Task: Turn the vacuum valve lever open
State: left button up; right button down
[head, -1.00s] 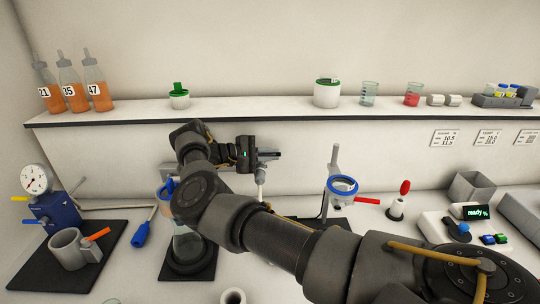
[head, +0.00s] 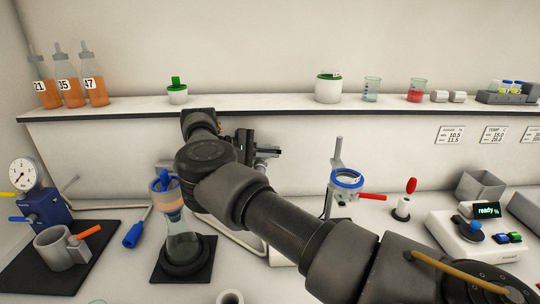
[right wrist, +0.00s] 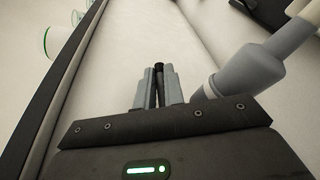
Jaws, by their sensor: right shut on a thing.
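A blue vacuum unit (head: 42,207) with a round white gauge (head: 24,173) stands at the far left. It has a yellow lever (head: 22,192) and a blue lever (head: 20,219). A grey cup (head: 52,248) in front of it carries an orange lever (head: 88,231). Which lever is the vacuum valve's I cannot tell. My right gripper (head: 266,152) is in front of the back wall, below the shelf, well right of these levers. In the right wrist view its fingers (right wrist: 158,88) are shut on a thin, dark-tipped thing (right wrist: 158,67), mostly hidden. My left gripper is out of view.
A flask with a funnel (head: 183,240) stands on a black mat just left of my right forearm. The shelf edge (head: 120,119) runs above.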

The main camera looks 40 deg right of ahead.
jog(key=c, duration=1.8)
grip_release()
jog(key=shift+f, duration=0.1)
jog(key=shift+w+a, duration=0.25)
jog(key=shift+a, duration=0.1)
jog(key=shift+b+v, duration=0.45)
jog(key=shift+v, duration=0.6)
jog(key=shift+w+a+r+p, duration=0.3)
jog(key=shift+a+r+p, duration=0.3)
jog(key=shift+p, duration=0.3)
jog(key=shift+f+p+v, duration=0.15)
jog(key=shift+p+v, duration=0.1)
jog(key=shift+v, duration=1.3)
jog(key=shift+f+p+v, duration=0.15)
jog(key=shift+p+v, duration=0.05)
jog(key=shift+v, duration=1.35)
